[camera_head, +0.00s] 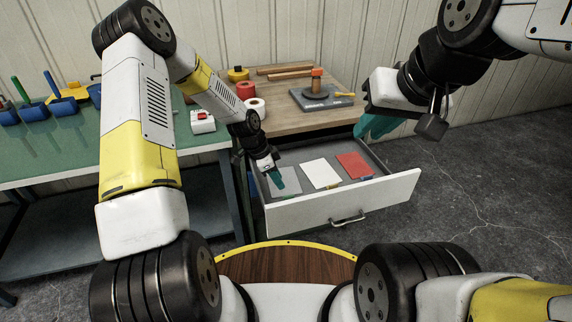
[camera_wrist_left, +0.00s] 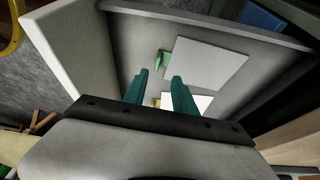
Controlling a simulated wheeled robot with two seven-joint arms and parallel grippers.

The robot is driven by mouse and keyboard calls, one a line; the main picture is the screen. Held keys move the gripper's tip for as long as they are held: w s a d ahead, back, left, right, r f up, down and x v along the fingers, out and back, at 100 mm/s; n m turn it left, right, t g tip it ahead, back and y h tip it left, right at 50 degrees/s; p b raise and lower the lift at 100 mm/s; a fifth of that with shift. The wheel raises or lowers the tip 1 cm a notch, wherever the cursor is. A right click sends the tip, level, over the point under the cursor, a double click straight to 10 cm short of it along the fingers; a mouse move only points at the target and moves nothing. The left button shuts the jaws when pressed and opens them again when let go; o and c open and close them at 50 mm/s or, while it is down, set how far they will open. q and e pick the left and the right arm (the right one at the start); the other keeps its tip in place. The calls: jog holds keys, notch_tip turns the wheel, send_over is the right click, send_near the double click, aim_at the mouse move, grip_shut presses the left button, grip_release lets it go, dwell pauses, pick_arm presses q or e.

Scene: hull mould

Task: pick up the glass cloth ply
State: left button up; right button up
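Three flat sheets lie side by side in the open drawer: a pale grey one (camera_head: 289,182), a white one (camera_head: 321,173) and a red one (camera_head: 354,165). Which is the glass cloth ply is not marked. The wrist view shows the grey sheet (camera_wrist_left: 208,63) with a green tab (camera_wrist_left: 162,60) and part of the white sheet (camera_wrist_left: 172,101). My left gripper (camera_head: 278,179) points down over the grey sheet's near-left part. Its teal fingers (camera_wrist_left: 158,82) are apart with nothing between them. My right gripper (camera_head: 375,127) hangs beyond the drawer's right side; its finger gap is unclear.
The drawer (camera_head: 350,200) is pulled out, with raised walls around the sheets. The wooden bench top (camera_head: 290,118) above it holds tape rolls (camera_head: 245,90) and a grey board (camera_head: 322,98). A green table (camera_head: 60,150) with blue bins stands at left.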

aim_at(288, 193)
pick_arm(q)
jog(key=x, duration=0.8)
jog(key=shift+s+d+f, duration=0.2)
jog(key=shift+d, duration=0.15)
grip_shut()
